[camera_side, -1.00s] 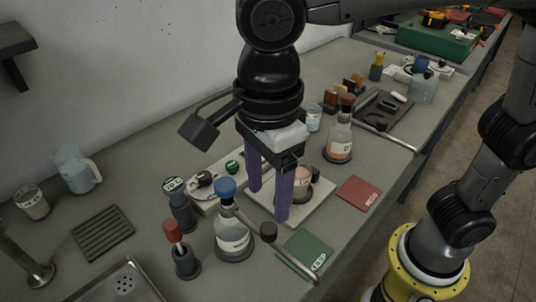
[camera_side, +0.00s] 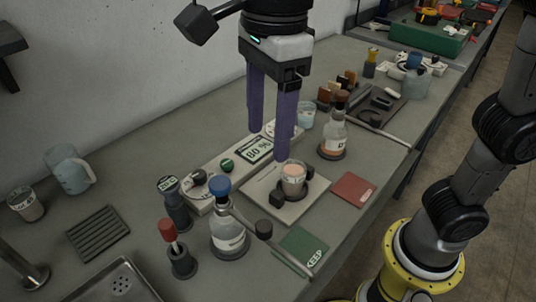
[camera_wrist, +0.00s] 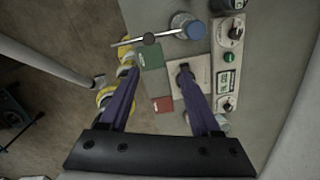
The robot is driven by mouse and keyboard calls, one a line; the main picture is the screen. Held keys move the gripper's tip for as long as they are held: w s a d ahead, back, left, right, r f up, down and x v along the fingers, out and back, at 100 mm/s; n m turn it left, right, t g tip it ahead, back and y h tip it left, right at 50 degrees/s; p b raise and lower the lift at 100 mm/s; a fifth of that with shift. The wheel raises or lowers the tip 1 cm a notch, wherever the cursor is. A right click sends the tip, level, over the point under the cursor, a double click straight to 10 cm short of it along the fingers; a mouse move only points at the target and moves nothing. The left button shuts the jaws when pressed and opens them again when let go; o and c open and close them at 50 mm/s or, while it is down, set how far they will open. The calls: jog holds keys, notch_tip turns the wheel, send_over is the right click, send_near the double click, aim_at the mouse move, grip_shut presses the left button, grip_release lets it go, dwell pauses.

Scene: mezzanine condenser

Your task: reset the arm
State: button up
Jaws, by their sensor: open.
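My gripper (camera_side: 268,145) hangs fingers-down above the bench, with its two purple fingers apart and nothing between them. Its fingertips are above and slightly behind a small glass beaker (camera_side: 293,180) with pinkish contents. The beaker stands upright on a dark holder on a white square plate (camera_side: 285,213). In the wrist view, the spread fingers of my gripper (camera_wrist: 158,72) reach over the bench edge and the plate area; the beaker is hard to make out there.
A white controller (camera_side: 226,184) reading 60 % lies behind the plate. A green KEEP card (camera_side: 303,245) and red card (camera_side: 353,189) lie flat near the front edge.

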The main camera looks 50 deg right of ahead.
jog(key=s+d+f+t, duration=0.1)
jog(key=s+d+t, duration=0.15)
jog(key=d, duration=1.45)
jog(key=s+d+f+n+t, duration=0.1)
jog(key=f+n, duration=0.4)
jog(key=n, duration=0.5)
jog(key=s+d+f+n+t, duration=0.1)
jog(key=s+d+f+n, duration=0.3)
jog(key=n, duration=0.7)
jog(key=shift+s+d+f+t, duration=0.15)
jog(key=shift+d+f+t, duration=0.25)
jog(key=shift+f, duration=0.5)
